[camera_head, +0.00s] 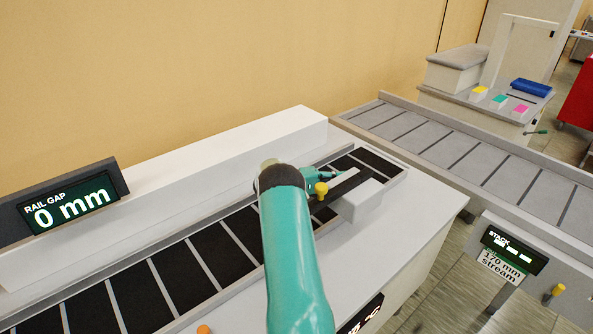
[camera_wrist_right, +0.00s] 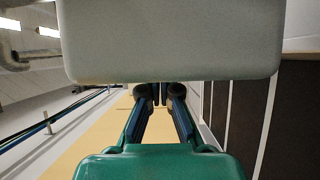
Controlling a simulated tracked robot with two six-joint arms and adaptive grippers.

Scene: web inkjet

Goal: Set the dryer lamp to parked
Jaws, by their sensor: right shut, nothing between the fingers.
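A light grey box-shaped head (camera_head: 361,203) sits over the right end of the dark slatted conveyor. It looks like the dryer lamp, but I see no label on it. A yellow knob (camera_head: 321,188) shows just left of it. My right gripper (camera_head: 328,174) is beyond the knob, partly hidden behind my teal arm. A large grey block (camera_wrist_right: 170,40) fills the top of that view, close to the camera; whether the fingers touch anything is unclear. My left gripper is out of view.
A long white housing (camera_head: 180,190) runs behind the conveyor (camera_head: 150,290). A display (camera_head: 72,203) at the left reads RAIL GAP 0 mm. A second conveyor (camera_head: 480,165) lies at the right, with a STACK display (camera_head: 515,248) below it. Floor shows between the two machines.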

